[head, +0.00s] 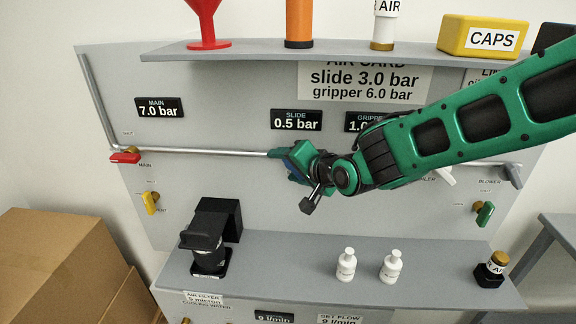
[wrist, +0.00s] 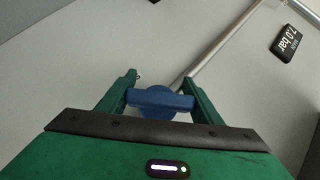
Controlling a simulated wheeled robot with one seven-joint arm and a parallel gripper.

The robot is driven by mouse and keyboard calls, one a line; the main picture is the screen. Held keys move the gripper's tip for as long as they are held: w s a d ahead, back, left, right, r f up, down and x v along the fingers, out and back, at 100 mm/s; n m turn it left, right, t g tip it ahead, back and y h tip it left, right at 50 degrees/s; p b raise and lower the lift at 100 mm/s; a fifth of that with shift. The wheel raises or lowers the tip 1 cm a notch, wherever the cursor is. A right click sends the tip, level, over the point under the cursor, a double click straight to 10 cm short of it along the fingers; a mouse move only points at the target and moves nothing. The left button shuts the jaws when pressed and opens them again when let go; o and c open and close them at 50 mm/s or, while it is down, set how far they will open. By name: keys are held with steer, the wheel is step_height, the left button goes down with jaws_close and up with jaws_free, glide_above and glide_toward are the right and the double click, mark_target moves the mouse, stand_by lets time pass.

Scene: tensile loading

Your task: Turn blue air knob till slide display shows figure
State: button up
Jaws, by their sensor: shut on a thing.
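The blue air knob (wrist: 160,100) sits between my gripper's two fingers in the wrist view, with a finger against each side. In the head view my green gripper (head: 291,162) is at the panel, below the slide display, and mostly hides the blue knob. My gripper is shut on the knob. The slide display (head: 296,120) reads 0.5 bar. The air card (head: 364,80) above it reads slide 3.0 bar and gripper 6.0 bar. The gripper display (head: 366,122) is partly hidden by my arm and its figure is cut off.
The main display (head: 159,107) reads 7.0 bar. A red main handle (head: 125,158) and a yellow handle (head: 151,203) are at the left. White bottles (head: 346,265) and a black filter unit (head: 207,240) stand on the lower shelf. A metal pipe (head: 205,151) runs along the panel.

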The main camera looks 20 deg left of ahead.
steer(key=n+h, duration=0.1)
steer(key=h, duration=0.1)
steer(key=d+f+n+h, duration=0.1)
steer(key=h, duration=0.1)
steer(key=shift+f, duration=0.1)
steer(key=n+h, duration=0.2)
steer(key=h, duration=0.1)
steer(key=shift+w+d+f+t, duration=0.1)
steer(key=shift+d+f+t, duration=0.1)
steer(key=shift+d+t, duration=0.2)
steer(key=n+h, duration=0.1)
steer(key=h, duration=0.1)
steer(key=d+n+t+h, duration=0.1)
steer(key=shift+w+h, duration=0.1)
steer(key=shift+h, duration=0.3)
steer(key=shift+w+d+r+n+t+h, duration=0.1)
steer(key=shift+d+r+n+t+h, duration=0.1)
steer(key=shift+n+h, duration=0.25)
steer(key=shift+d+r+n+t+h, duration=0.1)
steer(key=shift+d+n+h, duration=0.15)
steer(key=shift+h, duration=0.3)
steer(key=o, duration=1.1)
steer(key=shift+w, duration=0.1)
steer(key=shift+c, duration=0.2)
steer(key=shift+r, duration=0.1)
